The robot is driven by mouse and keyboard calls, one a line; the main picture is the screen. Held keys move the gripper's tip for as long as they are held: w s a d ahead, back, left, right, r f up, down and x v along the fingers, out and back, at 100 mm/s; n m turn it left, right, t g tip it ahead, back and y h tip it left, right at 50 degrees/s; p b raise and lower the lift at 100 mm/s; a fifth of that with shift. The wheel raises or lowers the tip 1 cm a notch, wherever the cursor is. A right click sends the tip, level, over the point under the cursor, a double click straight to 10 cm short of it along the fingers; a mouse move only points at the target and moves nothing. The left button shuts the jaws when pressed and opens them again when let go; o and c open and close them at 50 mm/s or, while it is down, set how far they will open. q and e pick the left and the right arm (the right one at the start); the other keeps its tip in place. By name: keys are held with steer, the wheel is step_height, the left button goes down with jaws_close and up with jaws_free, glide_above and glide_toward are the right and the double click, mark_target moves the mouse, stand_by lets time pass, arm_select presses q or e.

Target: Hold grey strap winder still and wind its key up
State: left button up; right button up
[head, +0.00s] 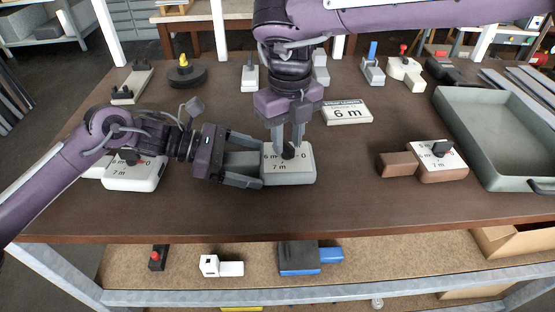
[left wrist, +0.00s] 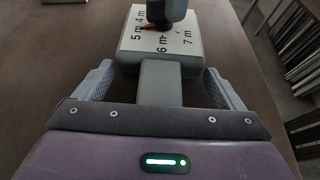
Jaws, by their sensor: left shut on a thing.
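The grey strap winder (head: 291,179) lies on the brown table, its grey handle toward my left arm. Its white dial face shows 6 m, 7 m and 0. My left gripper (head: 254,167) is shut on the handle (left wrist: 160,82), which lies between its fingers in the left wrist view. The dark key (head: 288,153) stands on the dial. My right gripper (head: 289,146) points straight down, its fingertips at the key. Whether they grip it I cannot tell. A red pointer (left wrist: 148,27) shows beside the key, partly hidden, near 5 m in the left wrist view.
A brown winder (head: 440,172) and a grey tray (head: 493,178) are on the right. A white winder (head: 133,183) lies under my left forearm. Several other items line the back. The table front is clear.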

mark_target(287, 143)
steer(key=shift+r, duration=2.75)
steer(key=shift+r, duration=0.9)
steer(key=shift+f, duration=3.95)
steer(key=shift+c, duration=0.3)
jaws_close()
steer(key=n, duration=0.6)
